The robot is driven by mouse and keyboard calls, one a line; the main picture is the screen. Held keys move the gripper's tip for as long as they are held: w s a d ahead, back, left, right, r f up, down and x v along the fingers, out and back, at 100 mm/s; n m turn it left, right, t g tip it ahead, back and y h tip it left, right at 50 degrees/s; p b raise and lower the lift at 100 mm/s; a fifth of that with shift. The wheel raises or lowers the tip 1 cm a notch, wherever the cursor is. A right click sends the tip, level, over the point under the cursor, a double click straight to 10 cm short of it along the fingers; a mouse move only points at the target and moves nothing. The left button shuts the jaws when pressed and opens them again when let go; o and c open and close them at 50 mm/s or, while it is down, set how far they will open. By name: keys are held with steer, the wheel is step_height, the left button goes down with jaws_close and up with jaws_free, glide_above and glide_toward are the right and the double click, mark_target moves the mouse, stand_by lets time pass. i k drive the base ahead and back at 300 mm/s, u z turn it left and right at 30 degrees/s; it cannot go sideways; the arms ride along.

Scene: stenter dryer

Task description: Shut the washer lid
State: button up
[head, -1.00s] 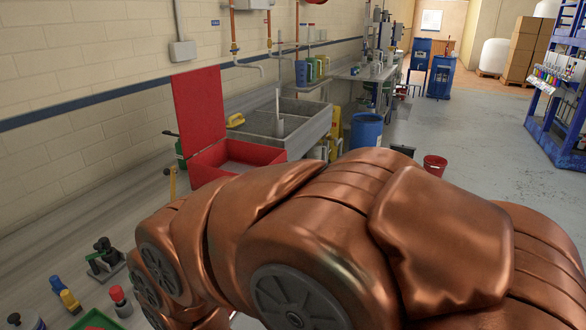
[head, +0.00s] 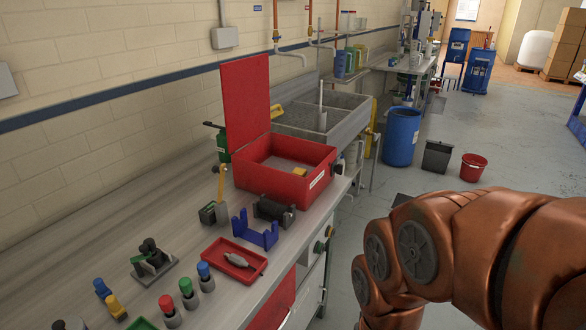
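The red washer (head: 279,184) is an open-topped box on the bench, in the middle of the head view. Its red lid (head: 246,104) stands upright at the box's back left edge, so the washer is open. A small yellowish item (head: 300,171) shows inside the box. My copper-coloured arm fills the lower right, over the floor in front of the bench and apart from the washer. My gripper is outside the picture.
A grey sink (head: 340,122) stands behind the washer. A blue barrel (head: 400,136), a grey bin (head: 437,156) and a red bucket (head: 473,167) stand on the floor.

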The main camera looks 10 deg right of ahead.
mark_target(244, 82)
steer(key=z, duration=1.4)
steer(key=i, duration=0.95)
steer(key=u, duration=3.3)
steer(key=i, duration=0.5)
steer(key=z, duration=0.1)
